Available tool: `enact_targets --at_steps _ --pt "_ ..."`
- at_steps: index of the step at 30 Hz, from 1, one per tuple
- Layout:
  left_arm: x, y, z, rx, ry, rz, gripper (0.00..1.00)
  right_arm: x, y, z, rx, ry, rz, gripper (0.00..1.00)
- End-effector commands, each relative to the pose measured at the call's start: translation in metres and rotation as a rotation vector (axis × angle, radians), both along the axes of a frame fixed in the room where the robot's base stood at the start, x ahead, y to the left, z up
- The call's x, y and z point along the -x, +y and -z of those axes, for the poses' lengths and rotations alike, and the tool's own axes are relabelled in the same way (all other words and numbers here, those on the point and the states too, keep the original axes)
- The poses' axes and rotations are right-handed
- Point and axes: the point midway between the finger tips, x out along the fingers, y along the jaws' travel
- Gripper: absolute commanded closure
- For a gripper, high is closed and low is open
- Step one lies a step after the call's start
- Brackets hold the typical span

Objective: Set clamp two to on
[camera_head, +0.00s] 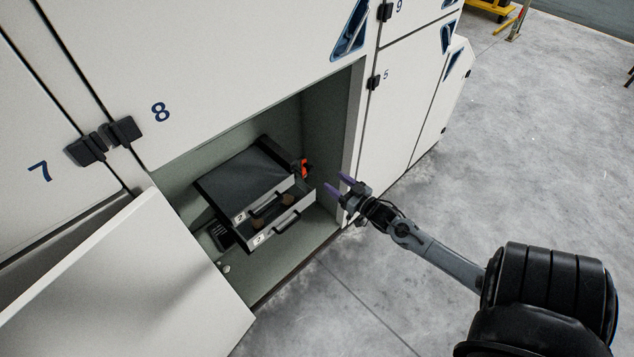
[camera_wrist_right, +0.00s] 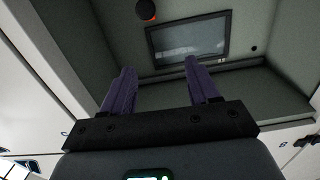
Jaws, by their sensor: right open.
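No part in view is clearly labelled as clamp two. A small orange-red part (camera_head: 304,168) shows at the right side of a dark drawer unit (camera_head: 245,185) inside the open cabinet bay. My right gripper (camera_head: 338,184) is open and empty at the bay's right opening edge, apart from the orange-red part. Its purple fingers are spread in the right wrist view (camera_wrist_right: 160,66). My left gripper is not in view.
A dark-framed panel (camera_wrist_right: 190,38) lies beyond the fingers in the right wrist view. The lowered white door (camera_head: 130,285) is at the left front.

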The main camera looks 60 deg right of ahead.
Motion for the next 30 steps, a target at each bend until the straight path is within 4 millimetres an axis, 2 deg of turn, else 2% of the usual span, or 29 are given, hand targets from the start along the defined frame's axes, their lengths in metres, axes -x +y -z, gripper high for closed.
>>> enact_targets --at_steps 1,7,17,30 --pt "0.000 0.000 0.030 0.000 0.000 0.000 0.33 -0.002 -0.008 0.026 0.010 -0.004 0.007 0.40" --pt "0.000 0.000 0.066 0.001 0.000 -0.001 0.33 -0.009 -0.018 0.047 0.033 -0.022 0.010 0.40" --pt "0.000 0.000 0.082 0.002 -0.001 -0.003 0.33 -0.024 -0.021 0.055 0.036 -0.031 0.007 0.40" --pt "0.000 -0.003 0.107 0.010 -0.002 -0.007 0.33 -0.089 -0.037 0.056 0.036 -0.031 0.007 0.40"
